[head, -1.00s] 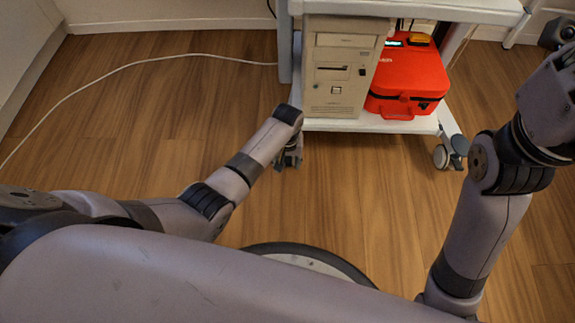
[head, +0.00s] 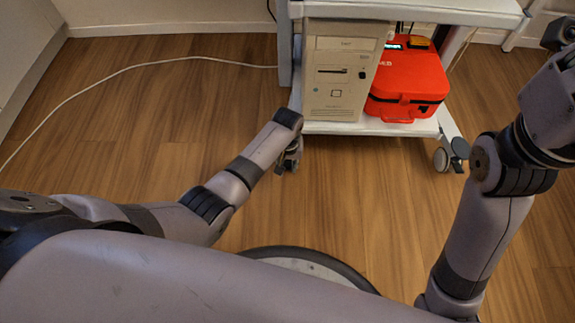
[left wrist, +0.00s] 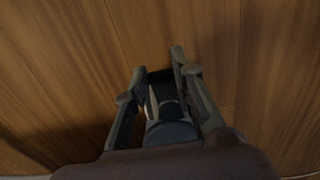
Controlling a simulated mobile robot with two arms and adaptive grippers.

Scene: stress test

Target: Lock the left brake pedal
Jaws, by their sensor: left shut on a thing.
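My left gripper (head: 290,160) is low over the floor at the front left corner of the white cart (head: 370,127). In the head view my wrist and fingers hide most of the left caster there. In the left wrist view my gripper (left wrist: 157,75) has its two fingers on either side of a dark blue-grey rounded part, the left brake pedal (left wrist: 171,132), and is shut on it. The picture is dim, so whether the pedal is up or down cannot be told.
A beige computer tower (head: 339,75) and a red case (head: 408,82) stand on the cart's lower shelf. The right caster (head: 441,159) with its grey pedal (head: 460,148) is clear. A white cable (head: 130,68) lies on the wooden floor at left.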

